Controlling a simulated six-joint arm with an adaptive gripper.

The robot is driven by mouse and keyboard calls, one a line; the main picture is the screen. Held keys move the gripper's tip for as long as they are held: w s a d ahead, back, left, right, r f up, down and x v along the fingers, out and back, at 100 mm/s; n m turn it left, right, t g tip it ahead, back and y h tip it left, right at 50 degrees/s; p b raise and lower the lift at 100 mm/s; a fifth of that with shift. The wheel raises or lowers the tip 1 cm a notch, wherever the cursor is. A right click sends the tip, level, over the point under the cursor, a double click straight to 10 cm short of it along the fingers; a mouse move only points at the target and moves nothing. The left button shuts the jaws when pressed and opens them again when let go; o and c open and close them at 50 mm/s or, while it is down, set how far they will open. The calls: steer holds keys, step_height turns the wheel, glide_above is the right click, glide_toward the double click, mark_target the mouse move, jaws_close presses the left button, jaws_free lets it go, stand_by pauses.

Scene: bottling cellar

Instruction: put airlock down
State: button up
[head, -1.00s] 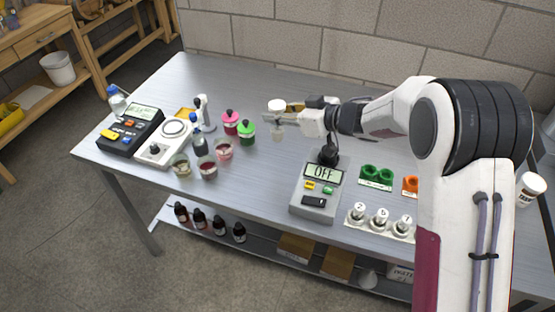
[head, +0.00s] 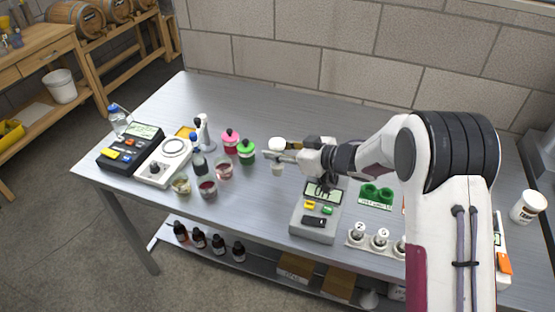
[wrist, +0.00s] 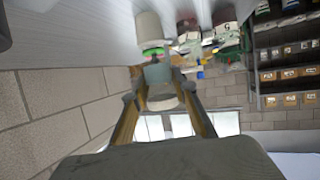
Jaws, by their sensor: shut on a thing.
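The airlock (head: 277,144) has a pale, round top, and its greyish lower part shows under my gripper in the head view. My gripper (head: 281,156) is shut on it, to the right of the green-lidded jar (head: 246,152) and behind the grey meter. In the wrist view the airlock (wrist: 158,74) is a translucent, greenish-grey body between the two fingers (wrist: 161,88). It looks upright in the head view. Whether its lower end touches the table cannot be told.
A pink-lidded jar (head: 230,141) and small glass beakers (head: 208,187) stand to the left. Bare table lies behind the jars.

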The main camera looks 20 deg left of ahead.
steer(key=shift+f, duration=1.85)
steer(key=shift+f, duration=0.15)
steer(key=o, duration=1.1)
steer(key=shift+s+d+r, duration=0.1)
steer(key=shift+d+r, duration=0.25)
steer(key=shift+d, duration=0.05)
steer(key=v, duration=1.1)
steer(key=shift+s, duration=0.1)
steer(key=shift+r, duration=0.1)
